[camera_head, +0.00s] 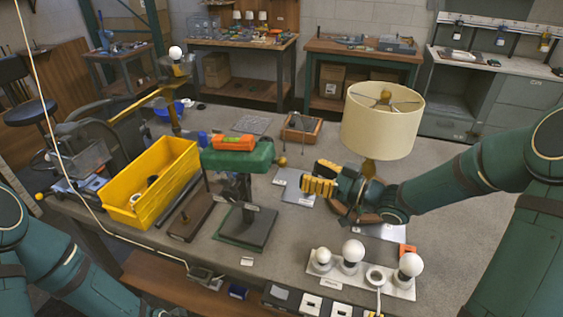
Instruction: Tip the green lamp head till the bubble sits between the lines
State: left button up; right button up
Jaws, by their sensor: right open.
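The green lamp head (256,157) sits on a dark post above a square green base (246,228) in the middle of the bench. It looks roughly level. An orange spirit level (233,142) lies on top of it; its bubble and lines are too small to read. A brass knob (281,161) sticks out at the head's right end. My right gripper (318,180), with yellow finger pads, is open and empty. It is right of the head and knob, apart from both, and points left. My left arm shows at the lower left, but its gripper is out of view.
A yellow bin (152,187) stands left of the lamp head. A cream-shaded lamp (381,127) stands behind my right gripper. A white strip (345,281) with round bulbs lies at the front right. A wooden tray (301,128) is behind. A cord hangs at left.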

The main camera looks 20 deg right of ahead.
aim_at(282, 161)
jog(key=x, duration=0.8)
jog(key=shift+w+a, duration=0.3)
grip_shut()
